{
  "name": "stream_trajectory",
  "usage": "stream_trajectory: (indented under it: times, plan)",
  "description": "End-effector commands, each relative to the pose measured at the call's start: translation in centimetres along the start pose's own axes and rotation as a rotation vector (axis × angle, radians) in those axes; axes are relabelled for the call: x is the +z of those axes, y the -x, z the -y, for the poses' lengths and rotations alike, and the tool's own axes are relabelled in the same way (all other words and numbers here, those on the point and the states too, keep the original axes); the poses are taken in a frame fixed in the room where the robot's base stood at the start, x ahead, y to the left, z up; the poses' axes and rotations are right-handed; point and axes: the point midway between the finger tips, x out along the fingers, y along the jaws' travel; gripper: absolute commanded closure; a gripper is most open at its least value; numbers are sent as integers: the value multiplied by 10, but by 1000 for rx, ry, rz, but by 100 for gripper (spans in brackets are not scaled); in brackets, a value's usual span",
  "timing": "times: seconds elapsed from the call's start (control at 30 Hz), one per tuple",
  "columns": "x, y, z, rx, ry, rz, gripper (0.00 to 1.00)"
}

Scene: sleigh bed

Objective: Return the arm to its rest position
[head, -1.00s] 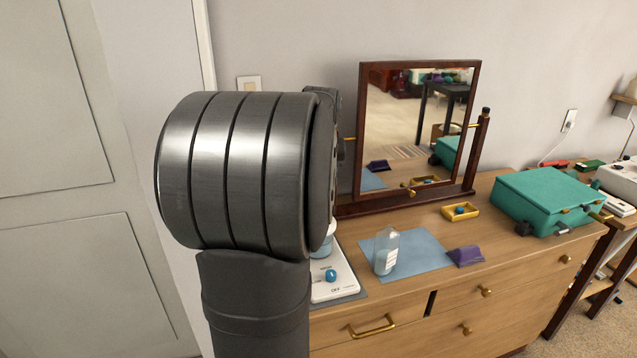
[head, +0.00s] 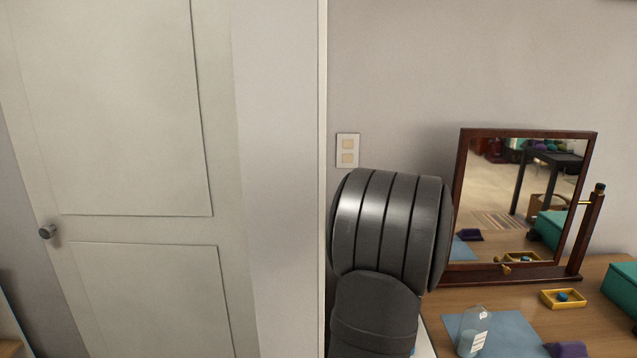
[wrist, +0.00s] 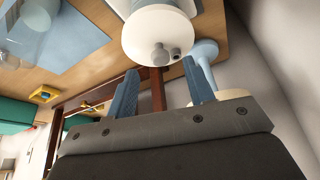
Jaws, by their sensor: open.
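My dark grey arm (head: 385,240) stands bent at the left end of the dresser in the head view, with its large rounded joint towards me. It hides my gripper there. In the wrist view my gripper (wrist: 161,88) shows two blue fingers spread apart, with nothing held between them. A white round device (wrist: 160,35) with small knobs lies just beyond the fingertips. I cannot tell whether it touches them.
The dresser holds a blue mat (head: 512,332), a clear bottle (head: 473,330), a purple item (head: 567,350), a yellow tray (head: 548,299), a teal case (head: 622,290) and a framed mirror (head: 520,200). A white door (head: 120,180) fills the left.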

Motion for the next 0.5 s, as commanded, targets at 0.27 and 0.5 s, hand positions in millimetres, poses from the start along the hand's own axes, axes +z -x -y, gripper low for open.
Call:
stream_trajectory:
  times: [0.27, 0.5]
  plan:
    - [0, -40, 0, 0, 0, 2, 52]
    - [0, -45, 0, 0, 0, -1, 52]
